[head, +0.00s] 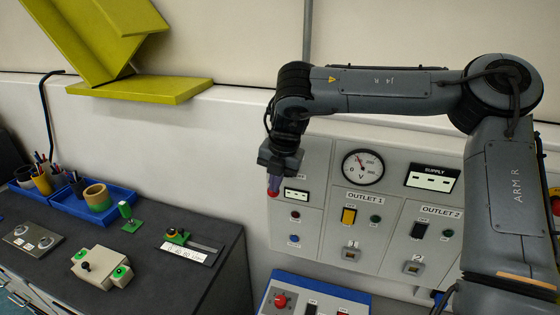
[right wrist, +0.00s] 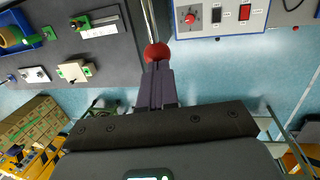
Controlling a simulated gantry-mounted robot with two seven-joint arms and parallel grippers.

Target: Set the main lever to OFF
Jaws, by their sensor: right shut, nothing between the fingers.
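The main lever appears as a metal rod with a red ball knob (right wrist: 157,52) in the right wrist view. In the head view the red knob (head: 273,193) shows just below my right gripper (head: 274,182), at the left end of the grey control panel (head: 333,215). My right gripper is shut and empty, its fingertips (right wrist: 157,70) pointing at the knob. They touch it or nearly so; I cannot tell which. Most of the lever and any OFF marking are hidden in the head view. My left gripper is not in view.
The panel carries a gauge (head: 363,167), a yellow switch (head: 349,216) and a supply display (head: 432,178). A blue-edged switch box (head: 315,293) stands below it. A dark bench (head: 150,225) with small fixtures and blue trays (head: 120,196) is at left.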

